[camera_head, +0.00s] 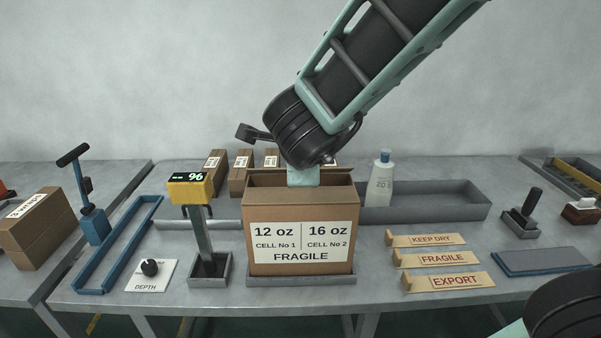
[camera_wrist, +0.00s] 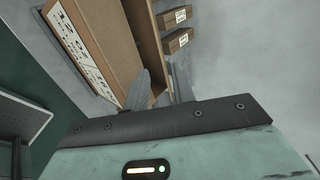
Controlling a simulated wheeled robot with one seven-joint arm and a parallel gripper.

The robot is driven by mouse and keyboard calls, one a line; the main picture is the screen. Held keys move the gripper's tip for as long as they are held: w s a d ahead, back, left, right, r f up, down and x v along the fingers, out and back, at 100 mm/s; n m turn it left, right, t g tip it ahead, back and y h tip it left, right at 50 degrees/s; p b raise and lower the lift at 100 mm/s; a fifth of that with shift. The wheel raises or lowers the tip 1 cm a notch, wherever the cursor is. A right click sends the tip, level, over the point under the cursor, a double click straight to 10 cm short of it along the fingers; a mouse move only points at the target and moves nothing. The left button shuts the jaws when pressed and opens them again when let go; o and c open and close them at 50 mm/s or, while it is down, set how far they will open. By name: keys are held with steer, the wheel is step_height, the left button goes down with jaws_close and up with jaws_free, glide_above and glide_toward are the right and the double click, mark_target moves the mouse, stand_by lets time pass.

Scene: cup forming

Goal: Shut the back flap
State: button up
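The brown carton (camera_head: 300,212) stands upright at the middle of the table, its labelled front toward me; the wrist view also shows it (camera_wrist: 107,38). Its top is at least partly open, with a dark gap along it in the wrist view. A narrow brown strip (camera_wrist: 151,45), apparently the back flap or back wall, runs along the far side of that gap. My gripper (camera_wrist: 160,86) is at the carton's top, with its two grey fingers apart near this strip. Whether they touch it is unclear. In the head view my arm hides the fingers and part of the top.
The carton sits in a low grey tray (camera_head: 302,280). A yellow display post (camera_head: 190,190) stands close on its left. A white bottle (camera_head: 380,182) stands behind right, and small cartons (camera_head: 241,172) behind. Wooden label blocks (camera_head: 436,259) lie on the right.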

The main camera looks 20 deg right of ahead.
steer(key=b+x, duration=0.2)
steer(key=x, duration=0.7)
steer(key=shift+w+f, duration=0.15)
steer(key=shift+w, duration=0.05)
steer(key=shift+c, duration=0.3)
jaws_close()
